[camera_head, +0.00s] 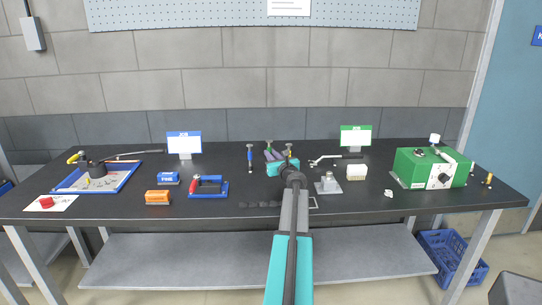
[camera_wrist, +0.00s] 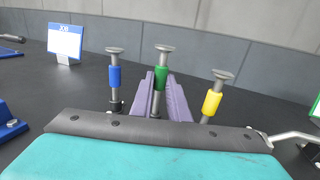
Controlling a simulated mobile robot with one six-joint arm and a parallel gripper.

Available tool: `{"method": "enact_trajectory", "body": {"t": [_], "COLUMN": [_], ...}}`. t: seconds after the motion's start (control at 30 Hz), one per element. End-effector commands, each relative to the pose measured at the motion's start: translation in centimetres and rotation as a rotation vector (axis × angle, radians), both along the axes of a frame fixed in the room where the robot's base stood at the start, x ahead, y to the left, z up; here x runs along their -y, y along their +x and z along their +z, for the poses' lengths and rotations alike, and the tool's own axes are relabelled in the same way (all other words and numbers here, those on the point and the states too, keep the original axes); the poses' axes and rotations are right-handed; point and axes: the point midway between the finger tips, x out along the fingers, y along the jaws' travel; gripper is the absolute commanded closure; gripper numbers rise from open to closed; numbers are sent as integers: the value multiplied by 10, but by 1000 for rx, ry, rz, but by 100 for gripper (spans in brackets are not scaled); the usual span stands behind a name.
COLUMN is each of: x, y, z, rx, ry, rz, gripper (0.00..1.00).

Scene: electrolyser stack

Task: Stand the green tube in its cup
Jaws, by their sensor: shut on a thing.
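The green tube (camera_wrist: 161,78) is a grey metal tube with a flat round head and a green band. It stands roughly upright between the two purple fingers of my gripper (camera_wrist: 160,95), which is shut on it. It also shows in the head view (camera_head: 269,146), at the back middle of the bench. The blue-banded tube (camera_wrist: 115,78) stands upright to its left, with a dark cup at its foot. The yellow-banded tube (camera_wrist: 213,100) is to its right and looks tilted in the wrist view. The green tube's lower end and its cup are hidden behind my gripper.
The black bench (camera_head: 120,209) holds a blue-framed tray (camera_head: 70,188), a blue fixture with a red handle (camera_head: 209,187), a metal bracket (camera_head: 327,185), a white block (camera_head: 356,172) and a green machine (camera_head: 415,169). Two sign stands (camera_head: 184,143) (camera_head: 355,137) flank the tubes.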

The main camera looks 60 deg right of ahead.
Motion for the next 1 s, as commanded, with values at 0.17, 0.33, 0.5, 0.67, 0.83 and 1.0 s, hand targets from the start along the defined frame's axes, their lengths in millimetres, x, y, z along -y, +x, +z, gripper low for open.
{"method": "enact_trajectory", "body": {"t": [0.17,0.33,0.5,0.67,0.83,1.0], "x": [0,0,0,0,0,0], "y": [0,0,0,0,0,1], "z": [-4,-7,-9,-12,-15,-17], "rx": [0,0,0,0,0,0], "ry": [0,0,0,0,0,0], "rz": [0,0,0,0,0,1], "gripper": [100,100,100,100,100,100]}}
